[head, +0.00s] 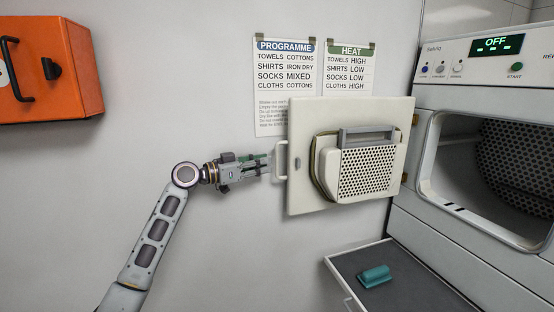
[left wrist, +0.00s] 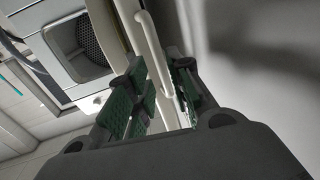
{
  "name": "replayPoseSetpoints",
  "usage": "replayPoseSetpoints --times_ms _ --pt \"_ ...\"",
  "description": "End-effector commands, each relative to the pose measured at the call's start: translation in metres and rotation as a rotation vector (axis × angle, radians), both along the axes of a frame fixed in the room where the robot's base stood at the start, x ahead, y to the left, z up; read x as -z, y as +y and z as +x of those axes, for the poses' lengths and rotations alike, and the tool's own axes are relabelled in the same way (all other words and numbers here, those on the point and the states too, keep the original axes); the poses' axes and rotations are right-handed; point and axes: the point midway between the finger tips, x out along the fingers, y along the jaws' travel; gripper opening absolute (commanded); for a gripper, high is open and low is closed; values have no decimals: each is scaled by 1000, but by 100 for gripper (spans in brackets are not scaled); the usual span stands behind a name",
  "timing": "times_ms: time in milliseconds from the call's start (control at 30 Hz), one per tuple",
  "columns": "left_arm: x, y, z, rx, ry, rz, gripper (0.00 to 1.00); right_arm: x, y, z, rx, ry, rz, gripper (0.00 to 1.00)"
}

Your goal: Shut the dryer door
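The dryer door (head: 305,118) is a cream square panel, swung wide open to the left of the dryer (head: 424,150), with its inner side and perforated lint panel (head: 370,172) facing me. Its pale bar handle (head: 281,160) is on the door's left edge. My left gripper (head: 268,166) is at this handle. In the left wrist view the handle (left wrist: 151,45) runs between the two green-padded fingers (left wrist: 160,95), close to both pads. I cannot tell whether they are pressed on it. My right gripper is not in view.
An open drawer or shelf (head: 345,268) with a teal brush-like object (head: 375,276) sits below the door. An orange cabinet (head: 50,70) hangs on the wall at upper left. Paper charts (head: 285,85) hang behind the door.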

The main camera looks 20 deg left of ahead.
Motion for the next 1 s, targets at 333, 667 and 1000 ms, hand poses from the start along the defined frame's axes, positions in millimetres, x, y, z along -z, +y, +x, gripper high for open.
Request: replayPoseSetpoints --times_ms 333,667,1000 --pt "-2 -31 30 1 1 -1 21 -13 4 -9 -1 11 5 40" --pt "0 -41 40 0 0 0 21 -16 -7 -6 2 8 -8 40" --pt "0 -41 40 0 0 0 6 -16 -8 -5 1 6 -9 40"
